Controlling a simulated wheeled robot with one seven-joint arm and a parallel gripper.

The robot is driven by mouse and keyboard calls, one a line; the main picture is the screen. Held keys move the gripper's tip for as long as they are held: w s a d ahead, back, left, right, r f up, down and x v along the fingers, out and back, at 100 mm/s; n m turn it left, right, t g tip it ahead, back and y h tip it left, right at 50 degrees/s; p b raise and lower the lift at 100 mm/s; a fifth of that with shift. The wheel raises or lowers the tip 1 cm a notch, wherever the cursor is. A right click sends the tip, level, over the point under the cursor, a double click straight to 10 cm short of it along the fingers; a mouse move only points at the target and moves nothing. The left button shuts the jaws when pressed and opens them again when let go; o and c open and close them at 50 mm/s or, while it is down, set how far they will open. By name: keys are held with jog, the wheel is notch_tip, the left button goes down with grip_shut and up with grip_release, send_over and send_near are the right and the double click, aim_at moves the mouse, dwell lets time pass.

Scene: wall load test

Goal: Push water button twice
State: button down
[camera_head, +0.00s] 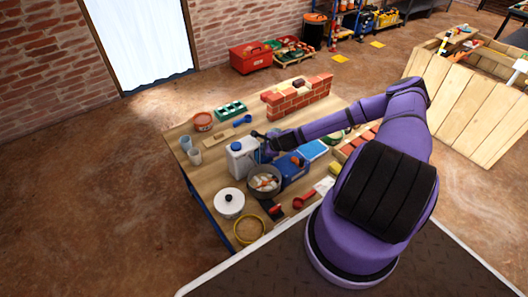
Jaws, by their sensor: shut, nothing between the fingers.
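A white jug-like container (240,161) with a dark cap stands near the middle of the wooden table. My gripper (259,136) is shut and empty, close to the upper right of this container. I cannot tell whether it touches it. A blue box-shaped device (294,172) stands to the right of the container, partly behind a grey pot (264,188) with pale and orange pieces in it. No water button can be made out at this size; my gripper and wrist may hide it.
The table (214,169) also holds a small brick wall (299,96), a green tray (230,110), cups (195,156), a white lid (229,204) and a yellow-rimmed sieve (249,229). A wooden crate (459,110) stands at the right. Free table shows at the left.

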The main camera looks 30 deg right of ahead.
jog(key=shift+f, duration=0.7)
dwell(0.6)
jog(key=shift+r, duration=1.1)
jog(key=shift+r, duration=2.55)
